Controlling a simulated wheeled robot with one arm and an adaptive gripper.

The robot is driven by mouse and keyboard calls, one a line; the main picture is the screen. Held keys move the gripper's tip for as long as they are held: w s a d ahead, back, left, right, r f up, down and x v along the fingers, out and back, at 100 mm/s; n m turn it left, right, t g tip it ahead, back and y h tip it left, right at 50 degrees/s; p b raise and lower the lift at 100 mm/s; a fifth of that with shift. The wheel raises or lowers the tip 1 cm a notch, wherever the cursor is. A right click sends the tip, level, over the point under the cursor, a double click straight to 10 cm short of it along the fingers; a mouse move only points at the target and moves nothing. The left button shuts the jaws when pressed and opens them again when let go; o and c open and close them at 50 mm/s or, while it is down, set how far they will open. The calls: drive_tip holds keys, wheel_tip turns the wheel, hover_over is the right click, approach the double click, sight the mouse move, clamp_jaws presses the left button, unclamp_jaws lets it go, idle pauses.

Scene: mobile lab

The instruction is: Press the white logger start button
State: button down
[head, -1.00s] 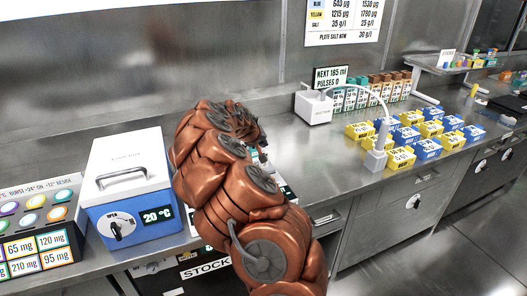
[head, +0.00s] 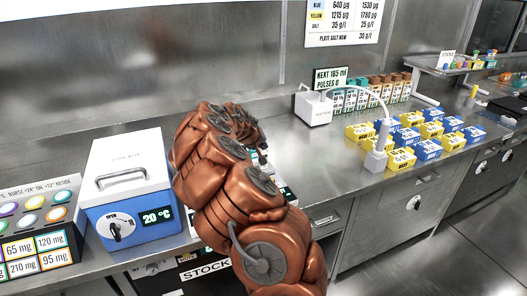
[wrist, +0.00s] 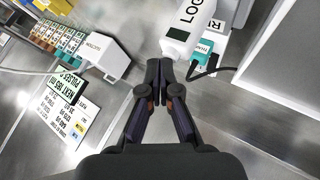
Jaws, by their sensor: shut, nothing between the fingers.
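The white logger (wrist: 188,22), with the letters "LOG" and a dark green screen, shows at the upper right of the wrist view. My gripper (wrist: 165,68) is shut and empty, with its fingertips just below the logger's near end in that picture. A gap or contact between them cannot be told.
A teal plug-like piece (wrist: 201,53) with a black cable sits beside the logger. A blue-and-white heater box (head: 130,190) stands left of my arm.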

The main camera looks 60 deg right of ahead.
sight(262, 151)
drive_tip(key=shift+f, duration=0.25)
drive_tip(key=shift+r, duration=0.15)
idle(0.4)
drive_tip(key=shift+r, duration=0.8)
drive_tip(key=shift+r, duration=0.1)
drive_tip(key=shift+r+p, duration=0.45)
drive_tip(key=shift+r, duration=1.95)
